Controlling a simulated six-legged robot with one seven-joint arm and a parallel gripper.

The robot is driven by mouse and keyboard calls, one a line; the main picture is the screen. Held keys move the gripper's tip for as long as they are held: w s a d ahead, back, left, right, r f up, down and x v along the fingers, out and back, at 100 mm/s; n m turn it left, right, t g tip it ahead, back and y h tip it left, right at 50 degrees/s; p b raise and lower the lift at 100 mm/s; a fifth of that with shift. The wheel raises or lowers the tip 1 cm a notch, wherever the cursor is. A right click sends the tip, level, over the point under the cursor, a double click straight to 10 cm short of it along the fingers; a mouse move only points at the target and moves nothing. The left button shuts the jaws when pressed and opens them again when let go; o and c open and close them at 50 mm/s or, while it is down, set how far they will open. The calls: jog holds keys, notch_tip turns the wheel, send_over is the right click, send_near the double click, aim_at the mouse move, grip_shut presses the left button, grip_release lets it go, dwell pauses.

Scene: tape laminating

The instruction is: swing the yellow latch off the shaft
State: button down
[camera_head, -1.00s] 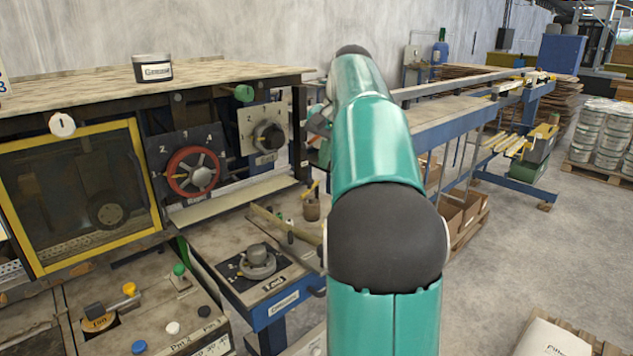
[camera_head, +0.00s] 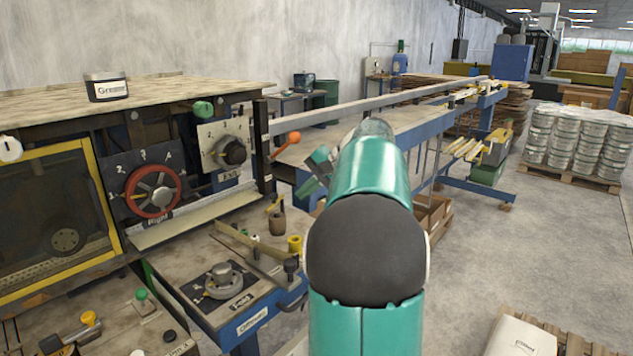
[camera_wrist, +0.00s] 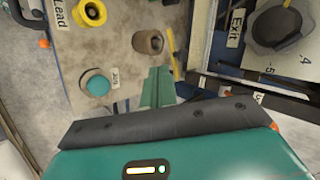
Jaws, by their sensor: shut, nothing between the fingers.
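A thin yellow bar, which looks like the yellow latch (camera_wrist: 173,55), lies beside a brown cylinder (camera_wrist: 148,42) in the wrist view. In the head view the yellow latch (camera_head: 275,204) stands just above the brown cylinder (camera_head: 277,224), left of my arm. I cannot make out a shaft under the latch for certain. My gripper (camera_wrist: 158,82) shows as teal fingers, closed and empty. Its tips point toward the area just below the latch and cylinder in the wrist view, with no clear contact.
A yellow knob (camera_wrist: 90,12) by the "Lead" label and a teal round knob (camera_wrist: 97,84) share the worn panel. The black Exit dial (camera_wrist: 277,26) is at right. An orange-tipped lever (camera_head: 289,141) stands near the post. A long blue-framed table (camera_head: 420,130) runs behind my arm.

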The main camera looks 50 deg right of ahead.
aim_at(273, 200)
jog(key=x, duration=0.6)
jog(key=shift+w+a+r, duration=0.2)
jog(key=shift+w+r, duration=0.2)
jog(key=shift+w+a+f, duration=0.15)
jog(key=shift+w+a, duration=0.1)
jog(key=shift+w, duration=0.3)
jog(key=shift+w+a+m+h, duration=0.3)
jog(key=shift+m+h, duration=0.2)
jog(key=shift+m, duration=0.3)
jog(key=shift+w+a+m+t+h, duration=0.2)
jog(key=shift+w+a+m+h, duration=0.05)
jog(key=shift+m+h, duration=0.25)
jog(key=shift+w+a+m+t+h, duration=0.25)
jog(key=shift+m+h, duration=0.15)
jog(key=shift+m, duration=0.2)
jog(key=w+m+h, duration=0.1)
jog(key=w+a+m+h, duration=0.1)
jog(key=m, duration=0.1)
jog(key=shift+h, duration=0.4)
jog(key=shift+w+d+m, duration=0.2)
jog(key=shift+w+m, duration=0.2)
jog(key=shift+w, duration=1.3)
